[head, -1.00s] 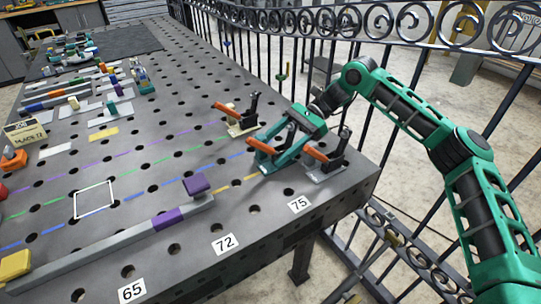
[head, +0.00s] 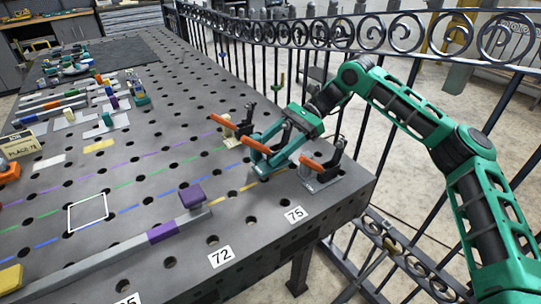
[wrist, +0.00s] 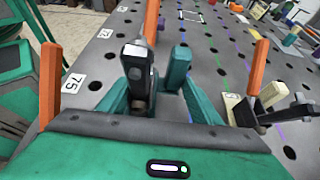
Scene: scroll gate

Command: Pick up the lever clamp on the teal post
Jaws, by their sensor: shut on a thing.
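The lever clamp (head: 253,143) has an orange handle and a dark upright body. My gripper (head: 265,163) is shut on it from above, with teal fingers on either side. In the wrist view the clamp (wrist: 138,75) shows between my gripper's teal fingers (wrist: 158,100), its orange handle pointing away. The clamp appears slightly raised above the table. Its base and any teal post are hard to tell apart from my teal fingers.
A cream-based clamp (head: 225,121) stands close on the left and a grey-based clamp (head: 325,170) close on the right, both orange-handled. A grey bar with purple blocks (head: 163,233) lies in front. A white square outline (head: 88,229) marks bare table. A dark railing (head: 300,50) runs behind.

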